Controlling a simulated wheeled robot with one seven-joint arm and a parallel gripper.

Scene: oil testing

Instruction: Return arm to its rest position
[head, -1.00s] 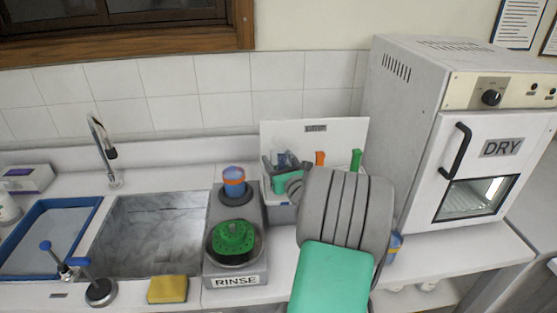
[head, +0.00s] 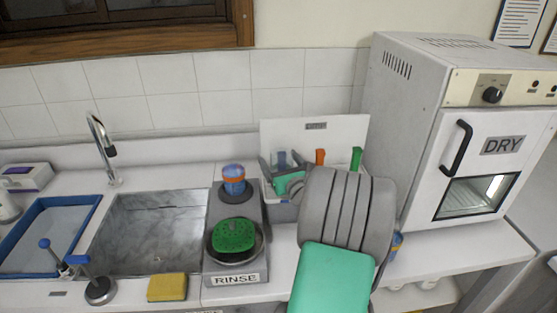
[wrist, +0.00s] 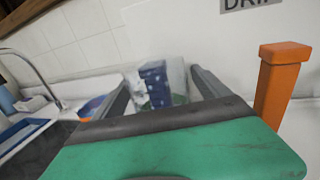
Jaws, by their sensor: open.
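My gripper (head: 281,162) shows in the head view in front of the white drip rack (head: 343,130), partly hidden by my own grey and green arm. In the wrist view my gripper (wrist: 160,88) has its two grey fingers spread apart. A clear object with a dark blue patterned area (wrist: 155,84) shows between the fingers in that view. I cannot tell how far beyond the fingers it stands, and no contact shows.
An orange peg (wrist: 280,90) rises close at the right in the wrist view. The rinse station (head: 236,279), sink (head: 160,230) and yellow sponge (head: 167,287) lie left of my arm. The DRY oven (head: 410,150) stands at the right. The space above the sink is clear.

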